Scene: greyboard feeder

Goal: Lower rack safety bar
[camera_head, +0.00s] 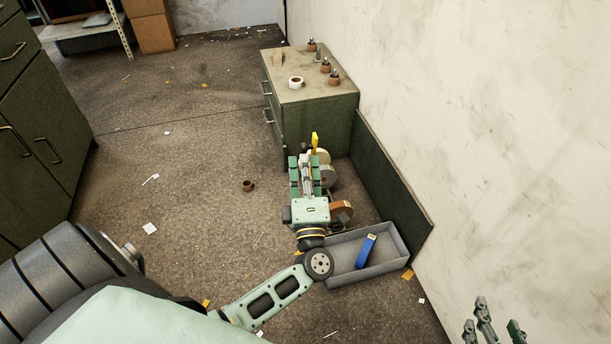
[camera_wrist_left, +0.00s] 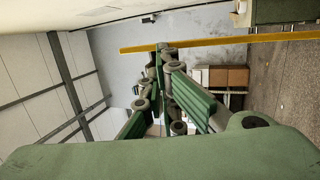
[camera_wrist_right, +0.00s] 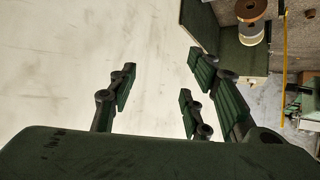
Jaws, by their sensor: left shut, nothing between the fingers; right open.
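The yellow safety bar (camera_head: 315,141) shows in the head view as a short upright piece just beyond my left gripper (camera_head: 308,165). In the left wrist view the bar (camera_wrist_left: 235,41) crosses the picture behind the fingertips of my left gripper (camera_wrist_left: 164,50), which is shut with nothing in it. I cannot tell whether the fingertips touch the bar. The rack is mostly hidden behind my left arm; a brown roll (camera_head: 342,208) shows beside it. My right gripper (camera_head: 490,325) is open and empty near the wall at lower right. The right wrist view shows the bar (camera_wrist_right: 285,80) at right.
A green cabinet (camera_head: 345,108) with small items on top stands beyond the rack. A dark green panel (camera_head: 392,190) leans by the wall. A grey tray (camera_head: 385,275) holding a blue object (camera_head: 366,251) lies right of my left arm. The floor (camera_head: 200,140) at left is mostly open.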

